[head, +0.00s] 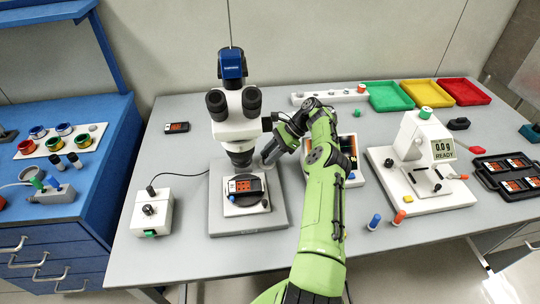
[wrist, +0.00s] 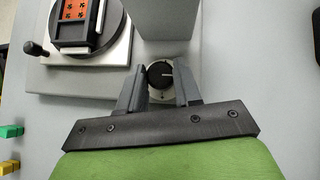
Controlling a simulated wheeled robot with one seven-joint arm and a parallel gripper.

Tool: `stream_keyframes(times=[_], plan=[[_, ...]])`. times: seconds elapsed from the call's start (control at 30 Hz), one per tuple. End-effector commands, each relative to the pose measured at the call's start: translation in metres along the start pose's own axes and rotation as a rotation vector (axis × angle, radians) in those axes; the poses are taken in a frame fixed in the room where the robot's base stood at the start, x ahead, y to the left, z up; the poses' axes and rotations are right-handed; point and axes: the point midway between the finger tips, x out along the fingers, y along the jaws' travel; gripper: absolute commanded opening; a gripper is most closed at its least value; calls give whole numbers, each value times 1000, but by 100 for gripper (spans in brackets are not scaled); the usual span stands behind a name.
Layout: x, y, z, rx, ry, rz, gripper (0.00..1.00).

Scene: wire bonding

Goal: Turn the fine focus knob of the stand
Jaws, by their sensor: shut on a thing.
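The microscope stand (head: 220,215) stands on the table with its grey base and column, and it carries a white and blue microscope head (head: 239,120). The fine focus knob (wrist: 160,74) is a black round knob with a white pointer line, low beside the column in the wrist view. My gripper (wrist: 159,80) is shut on the knob, with one dark finger on each side of it. In the head view my gripper (head: 268,158) reaches to the right side of the stand, and the knob is hidden there.
A white stage with an orange-patterned part (head: 247,187) sits on the base. A small control box (head: 152,212) is at left.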

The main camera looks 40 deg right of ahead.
Motion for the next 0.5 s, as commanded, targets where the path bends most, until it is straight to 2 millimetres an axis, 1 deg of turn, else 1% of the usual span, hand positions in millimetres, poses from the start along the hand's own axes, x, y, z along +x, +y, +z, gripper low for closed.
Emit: stream_keyframes(times=[0.3,0.33,0.47,0.5], plan=[[1,1,-1,3,0,4,3],[1,1,-1,3,0,4,36],[1,1,-1,2,0,3,56],[1,1,-1,2,1,3,59]])
